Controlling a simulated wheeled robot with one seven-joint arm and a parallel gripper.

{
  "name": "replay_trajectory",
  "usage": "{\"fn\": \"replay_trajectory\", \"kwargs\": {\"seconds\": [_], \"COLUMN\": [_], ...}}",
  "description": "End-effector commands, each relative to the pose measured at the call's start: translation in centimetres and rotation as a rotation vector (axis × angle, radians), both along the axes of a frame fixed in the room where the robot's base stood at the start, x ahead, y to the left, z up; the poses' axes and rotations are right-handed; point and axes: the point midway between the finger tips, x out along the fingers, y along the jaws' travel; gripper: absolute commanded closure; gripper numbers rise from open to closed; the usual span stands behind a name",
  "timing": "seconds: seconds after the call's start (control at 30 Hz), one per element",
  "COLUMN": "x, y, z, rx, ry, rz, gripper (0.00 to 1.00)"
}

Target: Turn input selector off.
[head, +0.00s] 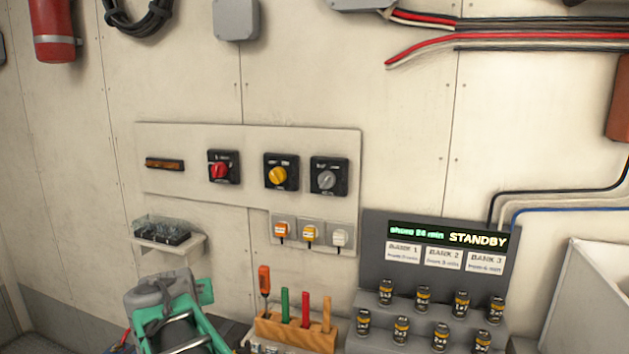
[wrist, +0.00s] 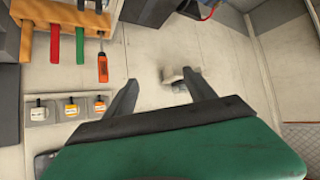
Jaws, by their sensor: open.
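Three rotary switches sit on a pale wall panel (head: 200,135) in the head view: a red-knobbed switch (head: 220,168), a yellow-knobbed switch (head: 279,175) and a grey-knobbed switch (head: 326,178). Their labels are too small to read, so I cannot tell which is the input selector. The knobs appear tilted; their exact settings are unclear. My gripper (wrist: 160,90) is open in the wrist view, with its two dark fingers apart and nothing between them. The switches do not show in the wrist view. My green and grey arm is low in the head view, left of and below the switches.
Below the panel are several plugged sockets (head: 311,233). A wooden tool rack (head: 295,333) with an orange screwdriver (head: 264,281) stands lower. A stepped battery display (head: 437,245) reads STANDBY at right. A small shelf (head: 167,242) juts out at left. The wall before the switches is clear.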

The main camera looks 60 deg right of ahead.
Motion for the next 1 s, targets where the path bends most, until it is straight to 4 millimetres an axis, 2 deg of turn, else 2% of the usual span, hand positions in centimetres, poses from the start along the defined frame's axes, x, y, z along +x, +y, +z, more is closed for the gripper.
{"fn": "replay_trajectory", "kwargs": {"seconds": [0.03, 0.1, 0.2, 0.3, 0.43, 0.57, 0.8, 1.0], "x": [-1.0, -3.6, -8.8, -13.1, -15.3, -15.2, -14.5, -14.2], "y": [-6.7, -14.8, -23.2, -27.7, -29.9, -31.7, -36.1, -37.3], "z": [3.1, 7.4, 12.5, 15.7, 17.4, 17.7, 17.7, 17.5], "rx": [-0.075, -0.2, -0.367, -0.488, -0.551, -0.554, -0.552, -0.553], "ry": [-0.076, -0.175, -0.269, -0.319, -0.339, -0.338, -0.338, -0.341], "rz": [-0.138, -0.304, -0.487, -0.597, -0.648, -0.652, -0.651, -0.648], "gripper": [0.36, 0.36, 0.36, 0.36, 0.36, 0.36, 0.36, 0.36]}}
